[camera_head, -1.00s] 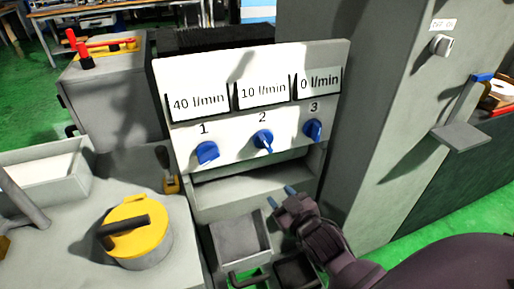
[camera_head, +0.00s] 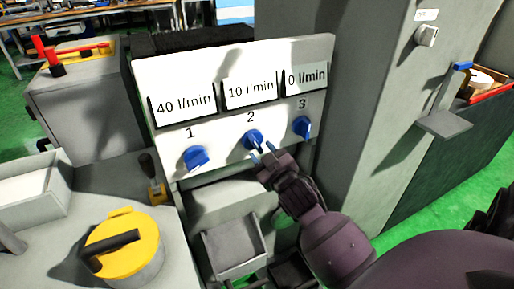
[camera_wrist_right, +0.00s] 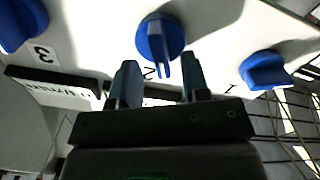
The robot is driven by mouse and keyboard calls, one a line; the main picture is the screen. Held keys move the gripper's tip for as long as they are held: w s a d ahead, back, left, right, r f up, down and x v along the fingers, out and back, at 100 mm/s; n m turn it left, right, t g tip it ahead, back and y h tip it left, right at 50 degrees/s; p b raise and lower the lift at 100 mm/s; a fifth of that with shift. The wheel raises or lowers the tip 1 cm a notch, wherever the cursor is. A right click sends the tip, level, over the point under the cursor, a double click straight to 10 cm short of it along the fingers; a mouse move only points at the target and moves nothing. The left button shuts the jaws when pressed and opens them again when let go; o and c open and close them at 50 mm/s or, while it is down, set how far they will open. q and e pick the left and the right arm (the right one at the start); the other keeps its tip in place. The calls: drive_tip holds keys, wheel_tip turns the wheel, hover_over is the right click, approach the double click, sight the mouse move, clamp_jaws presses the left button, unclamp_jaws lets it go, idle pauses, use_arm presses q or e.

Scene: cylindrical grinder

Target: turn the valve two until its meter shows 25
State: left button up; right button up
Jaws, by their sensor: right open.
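Valve two is a blue knob (camera_head: 253,140) under the label 2 on the white panel; its meter (camera_head: 250,90) reads 10 l/min. In the right wrist view the knob (camera_wrist_right: 160,38) is at the top middle, with its handle pointing down between my fingers. My right gripper (camera_head: 263,154) is open just below and in front of the knob. In the wrist view its two blue-grey fingertips (camera_wrist_right: 160,78) stand to either side of the handle, and I cannot tell whether they touch it. My left gripper is not in view.
Valve one (camera_head: 195,158), with its meter (camera_head: 184,107) at 40 l/min, is to the left. Valve three (camera_head: 302,126), with its meter (camera_head: 305,78) at 0 l/min, is to the right. A grey tray (camera_head: 234,248) and a yellow-lidded pot (camera_head: 122,246) stand below.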

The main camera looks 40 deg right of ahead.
sight(259, 148)
drive_tip(key=shift+x, duration=1.1)
drive_tip(key=shift+w+d, duration=0.15)
drive_tip(key=shift+w, duration=0.4)
clamp_jaws()
